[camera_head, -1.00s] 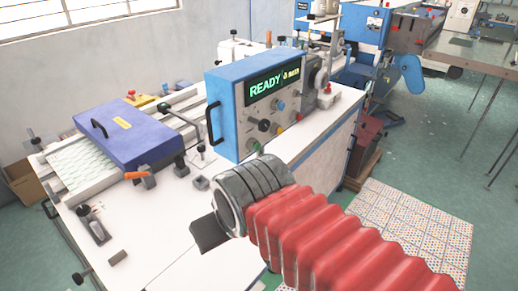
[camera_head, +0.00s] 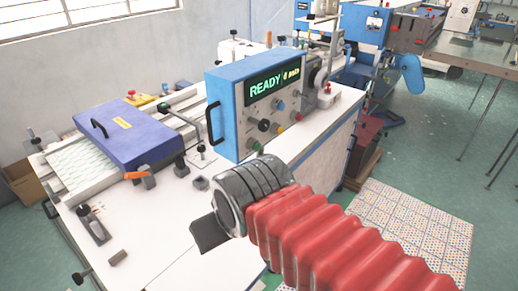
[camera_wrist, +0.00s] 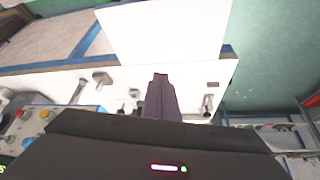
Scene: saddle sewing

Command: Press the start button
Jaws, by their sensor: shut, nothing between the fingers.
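The blue control box (camera_head: 220,86) stands on the white machine table. Its lit display (camera_head: 272,86) shows READY in green beside smaller yellow text. A green button (camera_head: 254,145) is low on its front panel, among knobs and red, yellow and blue buttons; no start label is readable. My gripper (camera_head: 207,234) is over the table, below and left of the panel and apart from it. In the wrist view my gripper (camera_wrist: 160,80) is shut and empty. Part of the button panel (camera_wrist: 30,128) shows at that view's left edge.
A purple clamp lid (camera_head: 125,135) over pale fabric lies on the white table (camera_head: 150,215) to the left. Small posts and an orange-handled lever (camera_head: 138,176) stand near the gripper. Other machines (camera_head: 370,45) stand behind.

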